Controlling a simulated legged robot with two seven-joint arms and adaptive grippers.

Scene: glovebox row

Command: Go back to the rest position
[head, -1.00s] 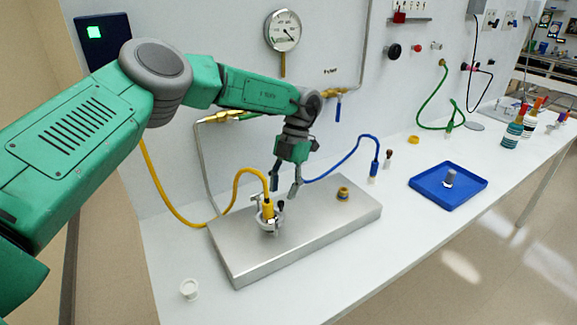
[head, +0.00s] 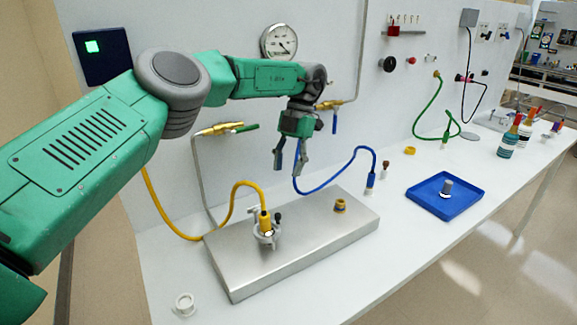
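My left arm reaches in from the left. My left gripper (head: 288,165) is open and empty, with its fingers pointing down. It hangs above the back of the metal plate (head: 310,252), clear of the yellow hose's end fitting (head: 265,221). That fitting stands upright in a clamp-ringed port (head: 267,238) on the plate. My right gripper is not in view.
A brass fitting (head: 340,205) stands on the plate's right part. A blue hose (head: 330,187) arches behind the gripper. A white cap (head: 185,304) sits at the front left.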

